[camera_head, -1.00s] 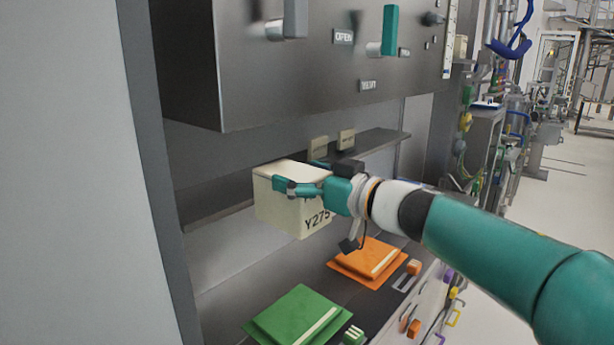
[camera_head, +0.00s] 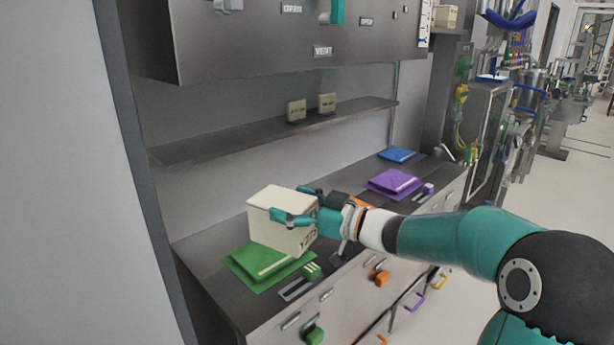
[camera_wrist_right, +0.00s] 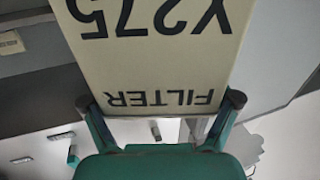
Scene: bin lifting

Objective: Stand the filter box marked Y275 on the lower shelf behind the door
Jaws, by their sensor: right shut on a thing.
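The cream filter box (camera_head: 274,236) marked Y275 is upright in the head view, in front of the wall below the shelf. My right gripper (camera_head: 292,204) is shut on it, fingers across its upper part. In the right wrist view, the box (camera_wrist_right: 150,62) shows Y275 and FILTER upside down between the fingertips (camera_wrist_right: 160,101). A dark shelf (camera_head: 225,140) runs along the wall, above and behind the box. A dark cabinet panel (camera_head: 270,55) with labels and a teal handle hangs above the shelf. My left gripper is out of view.
Two small beige boxes (camera_head: 296,110) stand on the shelf; its left part is bare. Green (camera_head: 243,272), purple (camera_head: 393,184) and blue (camera_head: 397,154) folders lie on the counter (camera_head: 205,240). Drawers with coloured handles are below. A grey panel (camera_head: 60,180) fills the left side.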

